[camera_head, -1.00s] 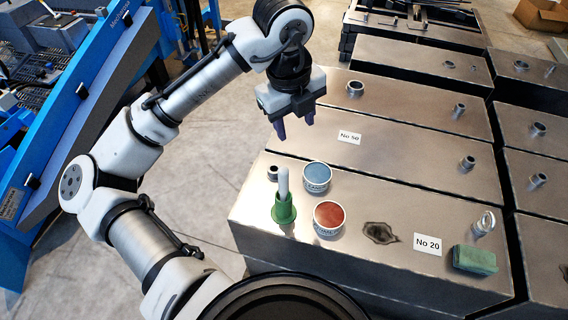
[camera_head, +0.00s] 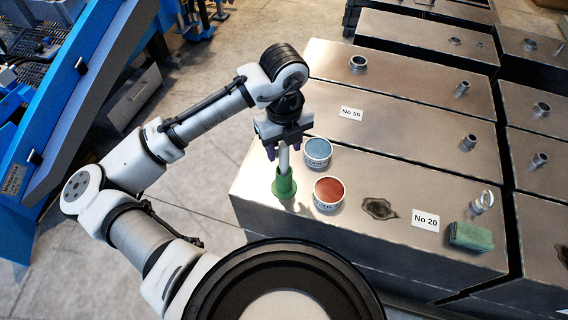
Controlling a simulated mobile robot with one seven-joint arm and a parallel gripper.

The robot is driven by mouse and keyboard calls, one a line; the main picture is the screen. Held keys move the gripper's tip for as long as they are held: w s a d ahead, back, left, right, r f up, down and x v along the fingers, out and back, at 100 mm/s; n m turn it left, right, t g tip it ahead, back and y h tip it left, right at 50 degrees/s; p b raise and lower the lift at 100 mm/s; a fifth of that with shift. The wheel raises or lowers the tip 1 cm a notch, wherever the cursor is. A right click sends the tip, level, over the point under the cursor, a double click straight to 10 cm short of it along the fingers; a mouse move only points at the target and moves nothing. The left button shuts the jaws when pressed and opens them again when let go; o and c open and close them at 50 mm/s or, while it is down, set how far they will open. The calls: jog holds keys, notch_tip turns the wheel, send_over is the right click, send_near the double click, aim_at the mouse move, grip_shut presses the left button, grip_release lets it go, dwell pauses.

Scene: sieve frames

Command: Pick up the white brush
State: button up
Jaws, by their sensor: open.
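The white brush (camera_head: 284,161) stands upright in a green holder (camera_head: 284,185) near the left end of the front metal box. Only its white handle shows above the holder's rim. My gripper (camera_head: 283,150) points down over the brush, and its two dark purple fingers are spread apart. The top of the handle lies between or just behind the fingers in this view. I cannot tell whether a finger touches it.
A tin with a blue top (camera_head: 317,150) and one with a red top (camera_head: 328,191) stand close on the right. Farther right are a dark stain (camera_head: 379,208), a "No 20" label (camera_head: 425,219), and a green cloth-like block (camera_head: 470,236).

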aim_at(284, 168)
jog(key=shift+f, duration=1.2)
grip_shut()
jog(key=shift+r, duration=0.1)
